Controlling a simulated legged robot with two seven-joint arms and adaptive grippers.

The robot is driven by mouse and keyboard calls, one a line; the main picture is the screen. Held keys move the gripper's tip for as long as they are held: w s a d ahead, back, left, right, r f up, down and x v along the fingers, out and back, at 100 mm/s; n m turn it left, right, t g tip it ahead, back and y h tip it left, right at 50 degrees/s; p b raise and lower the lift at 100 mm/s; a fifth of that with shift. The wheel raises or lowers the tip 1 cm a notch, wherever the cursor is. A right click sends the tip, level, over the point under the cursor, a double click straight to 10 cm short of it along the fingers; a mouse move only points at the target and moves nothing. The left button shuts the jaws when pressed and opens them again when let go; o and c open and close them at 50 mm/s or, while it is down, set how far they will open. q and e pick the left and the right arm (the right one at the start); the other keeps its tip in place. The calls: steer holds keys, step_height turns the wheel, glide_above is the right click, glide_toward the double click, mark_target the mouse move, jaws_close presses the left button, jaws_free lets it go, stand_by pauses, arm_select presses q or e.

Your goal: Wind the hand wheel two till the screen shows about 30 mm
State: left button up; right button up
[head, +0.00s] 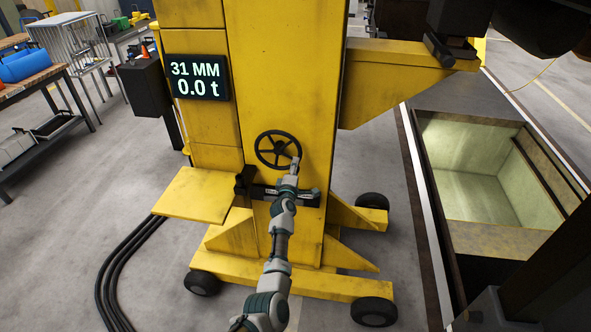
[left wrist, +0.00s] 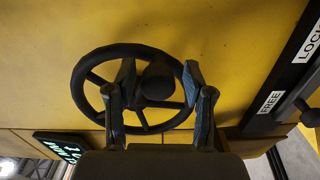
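The black spoked hand wheel (head: 268,135) is on the front of the yellow lifting column (head: 285,60). The black screen (head: 197,78) at its upper left reads 31 MM and 0.0 t. My left gripper (head: 295,164) is at the wheel's lower right rim. In the left wrist view, the two fingers of my left gripper (left wrist: 160,88) stand apart on either side of the wheel's dark knob (left wrist: 158,80), with a gap visible on each side. The wheel's rim (left wrist: 85,70) shows behind them. My right gripper is not in view.
A black plate (left wrist: 285,85) marked FREE and LOCK, with a lever, is beside the wheel. A yellow shelf (head: 195,194) juts out at left. An open pit (head: 470,190) lies to the right. Black cables (head: 120,270) run over the floor at left.

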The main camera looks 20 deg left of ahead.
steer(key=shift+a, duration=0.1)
arm_select(q)
steer(key=shift+s+d, duration=0.15)
steer(key=shift+s, duration=0.15)
steer(key=v, duration=1.1)
steer(key=shift+s, duration=0.15)
steer(key=shift+f, duration=0.1)
